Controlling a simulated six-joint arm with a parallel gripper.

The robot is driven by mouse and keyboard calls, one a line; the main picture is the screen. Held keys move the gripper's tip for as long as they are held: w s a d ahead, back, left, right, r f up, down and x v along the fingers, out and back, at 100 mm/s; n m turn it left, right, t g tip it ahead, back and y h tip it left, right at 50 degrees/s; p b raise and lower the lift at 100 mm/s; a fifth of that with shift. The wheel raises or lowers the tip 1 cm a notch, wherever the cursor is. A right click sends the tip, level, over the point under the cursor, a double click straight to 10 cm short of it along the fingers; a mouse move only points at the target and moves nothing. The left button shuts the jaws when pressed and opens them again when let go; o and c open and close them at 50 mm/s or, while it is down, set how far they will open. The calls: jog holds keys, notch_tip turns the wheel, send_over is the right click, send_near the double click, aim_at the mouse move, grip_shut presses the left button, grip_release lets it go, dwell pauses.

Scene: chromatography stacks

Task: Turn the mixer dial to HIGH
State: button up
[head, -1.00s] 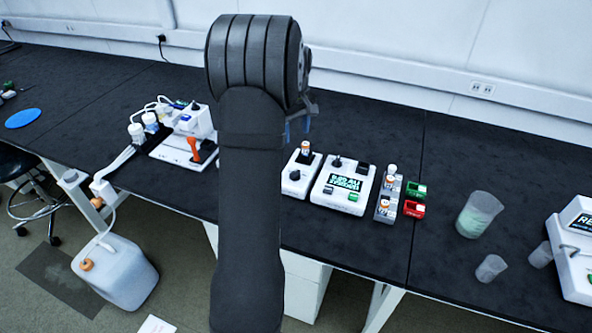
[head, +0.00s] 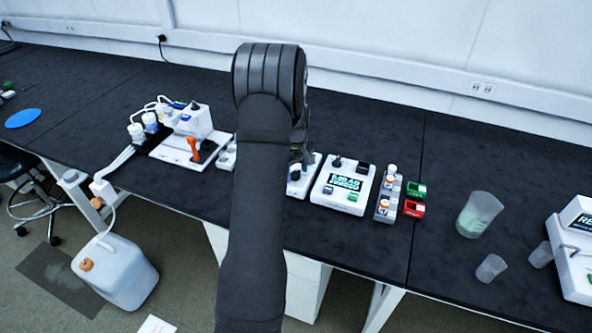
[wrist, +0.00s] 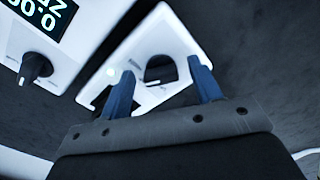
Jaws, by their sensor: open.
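The mixer (head: 307,188) is a small white box left of the display unit in the head view, partly hidden by my arm. In the wrist view the white box (wrist: 180,38) shows below my gripper, with a dark round dial (wrist: 158,73) on it. My gripper (wrist: 160,68) is open, its two blue fingers on either side of the dial in the picture. I cannot tell how far above the dial they are, and no contact is clear. The dial's setting is not readable. In the head view my gripper is mostly hidden behind my arm.
A white display unit (head: 330,197) with a black knob stands close right of the mixer; its knob (wrist: 37,67) also shows in the wrist view. Farther right are a vial rack (head: 386,207), green and red blocks, and a beaker (head: 478,214). A pump assembly (head: 186,145) stands left.

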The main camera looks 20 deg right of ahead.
jog(key=c, duration=1)
jog(key=shift+a+m, duration=0.1)
jog(key=shift+m, duration=2.2)
jog(key=o, duration=1)
notch_tip(320, 180, up, 17)
jog(key=shift+r, duration=0.2)
